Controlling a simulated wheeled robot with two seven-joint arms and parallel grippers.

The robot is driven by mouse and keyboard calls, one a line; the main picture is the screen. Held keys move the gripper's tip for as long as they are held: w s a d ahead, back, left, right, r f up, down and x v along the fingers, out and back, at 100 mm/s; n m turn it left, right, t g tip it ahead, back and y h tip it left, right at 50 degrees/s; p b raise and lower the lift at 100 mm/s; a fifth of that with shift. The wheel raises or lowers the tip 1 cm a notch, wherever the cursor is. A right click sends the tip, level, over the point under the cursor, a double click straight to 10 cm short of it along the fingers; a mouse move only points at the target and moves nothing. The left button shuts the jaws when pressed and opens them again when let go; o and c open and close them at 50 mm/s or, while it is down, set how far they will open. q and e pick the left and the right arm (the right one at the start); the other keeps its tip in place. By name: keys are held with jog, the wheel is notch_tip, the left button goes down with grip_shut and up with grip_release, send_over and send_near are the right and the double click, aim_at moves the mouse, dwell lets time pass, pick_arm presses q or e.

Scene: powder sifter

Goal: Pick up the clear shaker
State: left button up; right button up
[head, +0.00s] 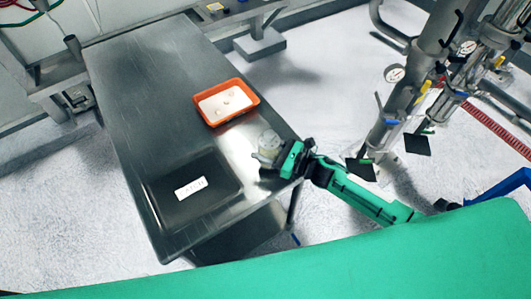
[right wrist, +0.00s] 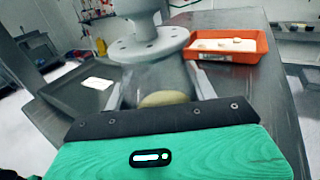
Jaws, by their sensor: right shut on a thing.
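The clear shaker (head: 268,143) is at the right edge of the metal table, at the end of my right arm. In the right wrist view it has a pale grey flanged top (right wrist: 148,45) and a see-through body with something yellowish inside. My right gripper (head: 280,158) is shut on the shaker, which looks roughly upright. I cannot tell whether its base touches the table. My left gripper is in neither view.
An orange tray (head: 202,112) holding white powder and a few small lumps lies on the metal table (head: 135,85) behind the shaker. A black tray (head: 220,170) with a white label is at the near end. Pipes with gauges (head: 394,73) stand to the right.

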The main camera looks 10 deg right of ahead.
notch_tip(320, 180, up, 16)
jog(key=shift+f+b, duration=0.15)
jog(key=shift+b, duration=0.75)
jog(key=shift+r, duration=0.7)
